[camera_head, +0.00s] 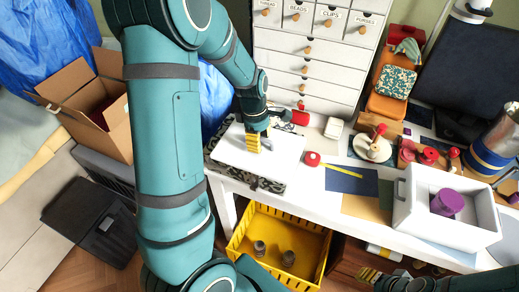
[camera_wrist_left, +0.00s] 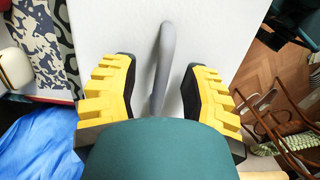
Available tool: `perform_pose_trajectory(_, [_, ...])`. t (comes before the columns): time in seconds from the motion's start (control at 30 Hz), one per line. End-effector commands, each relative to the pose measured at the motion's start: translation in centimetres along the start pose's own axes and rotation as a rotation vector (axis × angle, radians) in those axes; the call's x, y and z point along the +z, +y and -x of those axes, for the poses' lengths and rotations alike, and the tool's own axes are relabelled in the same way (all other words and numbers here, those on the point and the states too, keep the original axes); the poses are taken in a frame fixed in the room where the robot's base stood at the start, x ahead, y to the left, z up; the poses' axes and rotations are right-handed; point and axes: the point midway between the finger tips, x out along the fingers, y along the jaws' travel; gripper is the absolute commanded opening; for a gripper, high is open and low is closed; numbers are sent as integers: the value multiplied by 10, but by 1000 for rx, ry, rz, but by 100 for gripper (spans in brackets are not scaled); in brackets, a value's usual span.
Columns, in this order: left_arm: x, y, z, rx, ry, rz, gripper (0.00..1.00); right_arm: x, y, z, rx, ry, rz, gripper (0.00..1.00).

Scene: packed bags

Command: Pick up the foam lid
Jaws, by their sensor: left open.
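The foam lid (camera_head: 232,150) is a flat white slab lying on the left part of the white table. In the left wrist view the lid (camera_wrist_left: 225,30) fills the middle, with a grey loop handle (camera_wrist_left: 165,60) on it. My left gripper (camera_head: 254,143) is over the lid. In the left wrist view its yellow and black fingers (camera_wrist_left: 158,95) are open, one on each side of the handle, with gaps to both. My right gripper (camera_head: 370,274) shows only partly at the bottom edge, away from the lid.
A white box (camera_head: 408,208) with a purple cylinder (camera_head: 447,202) inside stands at the table's right. A yellow crate (camera_head: 240,238) is below the table's front edge. A patterned piece (camera_head: 262,182) lies along the lid's front edge. A white drawer cabinet (camera_head: 310,45) stands behind.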

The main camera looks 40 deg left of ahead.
Motion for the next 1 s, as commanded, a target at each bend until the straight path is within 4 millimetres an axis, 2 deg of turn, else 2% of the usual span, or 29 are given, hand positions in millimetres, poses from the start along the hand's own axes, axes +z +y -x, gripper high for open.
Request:
perform_pose_trajectory(0.07, [0,0,1,0,0,0,46,0,0,1,0,0,0,47])
perform_pose_trajectory(0.1, [0,0,1,0,0,0,41,0,0,1,0,0,0,47])
perform_pose_trajectory(0.17, [0,0,1,0,0,-1,20,0,0,1,0,0,0,47])
perform_pose_trajectory(0.2, [0,0,1,0,0,-1,6,0,0,1,0,0,0,47])
perform_pose_trajectory(0.23, [0,0,1,0,0,-1,0,0,0,1,0,0,0,47])
perform_pose_trajectory(0.87, [0,0,2,0,0,-1,0,0,0,1,0,0,0,47])
perform_pose_trajectory(1.0, [2,0,11,2,0,-2,0,0,-2,4,0,-1,0,47])
